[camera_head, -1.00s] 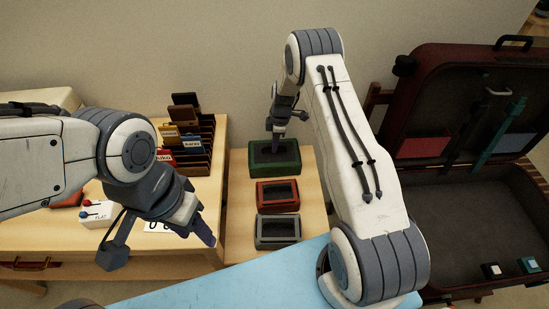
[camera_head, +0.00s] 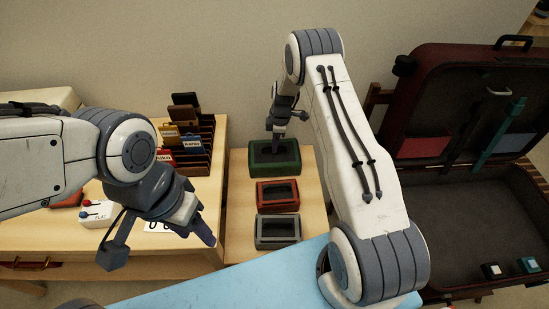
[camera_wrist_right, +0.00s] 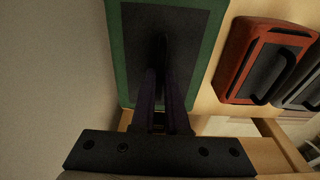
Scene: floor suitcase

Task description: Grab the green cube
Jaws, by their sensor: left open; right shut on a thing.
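The green cube looks like a flat green box (camera_head: 258,172) with a dark grey top, at the back of a light wooden stand. It also shows in the right wrist view (camera_wrist_right: 117,60). My right gripper (camera_head: 277,146) points down onto the middle of its top. In the right wrist view its fingers (camera_wrist_right: 163,75) are close together, shut on a dark part at the middle of the box top; the fingers mostly hide that part. The box looks level, and I cannot tell whether it is lifted. My left gripper (camera_head: 207,238) is open and empty, away from the box.
A red box (camera_head: 278,205) and a grey box (camera_head: 278,244), each with a black handle, stand in front of the green one. An open suitcase (camera_head: 465,215) lies at right. A desk (camera_head: 190,200) with a file rack (camera_head: 185,140) is at left, a wall behind.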

